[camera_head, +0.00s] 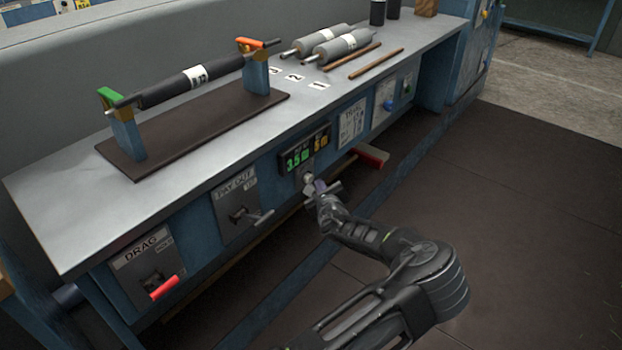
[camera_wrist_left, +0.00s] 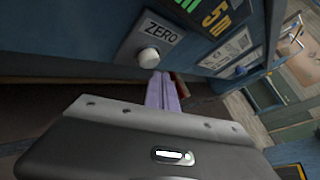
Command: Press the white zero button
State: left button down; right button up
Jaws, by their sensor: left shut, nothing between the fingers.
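The white zero button (camera_head: 309,178) is a round knob on the front panel of the bench, below the green and yellow display. In the left wrist view the white button (camera_wrist_left: 149,58) sits on a grey plate under the word ZERO. My left gripper (camera_head: 318,187) is shut and empty, just in front of and slightly below the button. In the left wrist view its pale purple fingers (camera_wrist_left: 161,88) end just below and right of the button. I cannot tell whether they touch it. My right gripper is not in view.
The display (camera_head: 307,149) is above the button. A PAY OUT lever (camera_head: 250,215) and a red DRAG handle (camera_head: 165,287) stick out to the left. A red-ended object (camera_head: 372,156) juts out at the right. The floor in front is clear.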

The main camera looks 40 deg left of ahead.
pick_arm(q)
jog(key=shift+a, duration=0.15)
dwell(0.3)
jog(key=shift+a, duration=0.3)
jog(key=shift+a, duration=0.55)
dwell(0.7)
dwell(0.3)
jog(key=shift+d+b, duration=0.35)
jog(key=shift+d, duration=0.6)
jog(key=d+b, duration=0.1)
jog(key=d, duration=0.4)
dwell(0.8)
